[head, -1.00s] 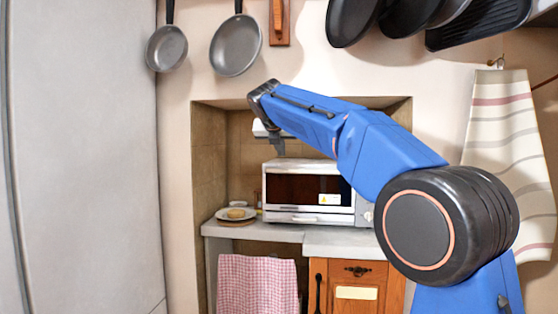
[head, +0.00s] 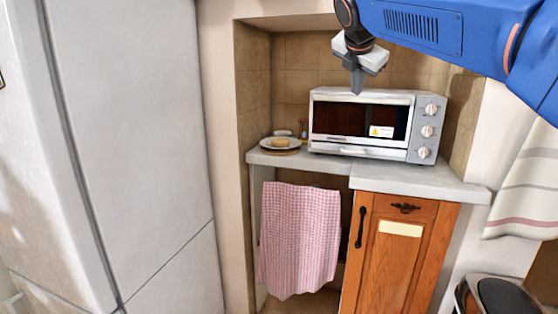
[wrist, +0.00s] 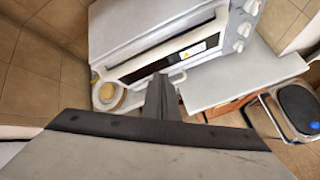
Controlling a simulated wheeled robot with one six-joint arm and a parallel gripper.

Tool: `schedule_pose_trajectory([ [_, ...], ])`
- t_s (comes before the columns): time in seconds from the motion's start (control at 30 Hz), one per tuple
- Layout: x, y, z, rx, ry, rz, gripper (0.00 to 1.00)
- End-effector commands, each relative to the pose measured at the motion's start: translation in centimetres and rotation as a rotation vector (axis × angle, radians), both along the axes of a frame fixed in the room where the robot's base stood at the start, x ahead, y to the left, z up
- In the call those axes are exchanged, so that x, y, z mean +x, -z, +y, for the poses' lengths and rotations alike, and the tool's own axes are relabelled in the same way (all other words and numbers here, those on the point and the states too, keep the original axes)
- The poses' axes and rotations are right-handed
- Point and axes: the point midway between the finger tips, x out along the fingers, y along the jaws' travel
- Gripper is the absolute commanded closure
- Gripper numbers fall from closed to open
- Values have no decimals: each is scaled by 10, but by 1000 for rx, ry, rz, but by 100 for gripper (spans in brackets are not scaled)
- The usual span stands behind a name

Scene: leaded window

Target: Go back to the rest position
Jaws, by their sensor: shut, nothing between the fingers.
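My gripper (head: 357,88) hangs from my blue arm at the top of the head view, pointing down, in front of the upper edge of the toaster oven. It is shut and empty. In the wrist view my gripper (wrist: 162,90) shows as dark fingers together, with the oven's front and the counter beyond. The white toaster oven (head: 361,95) stands on the counter with its door shut. It also shows in the wrist view (wrist: 150,55).
A plate (head: 280,143) with a yellowish item sits left of the oven on the grey counter (head: 420,180). A checked cloth (head: 298,235) hangs below, beside a wooden cabinet (head: 395,260). A tall light-grey cabinet (head: 130,140) fills the left. A bin (head: 498,298) stands at lower right.

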Motion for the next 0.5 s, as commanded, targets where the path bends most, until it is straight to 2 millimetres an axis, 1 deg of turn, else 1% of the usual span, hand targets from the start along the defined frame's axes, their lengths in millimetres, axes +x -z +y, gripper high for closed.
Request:
schedule_pose_trajectory([
  [0.03,-18,14,-10,68,58,1,100],
  [0.17,-61,53,-27,260,223,3,100],
  [0.2,-75,65,-32,319,276,3,100],
  [0.37,-130,119,-49,544,501,6,100],
  [0.4,-144,132,-53,598,560,5,100],
  [0.47,-166,154,-57,679,651,5,100],
  [0.5,-180,169,-60,733,714,6,100],
])
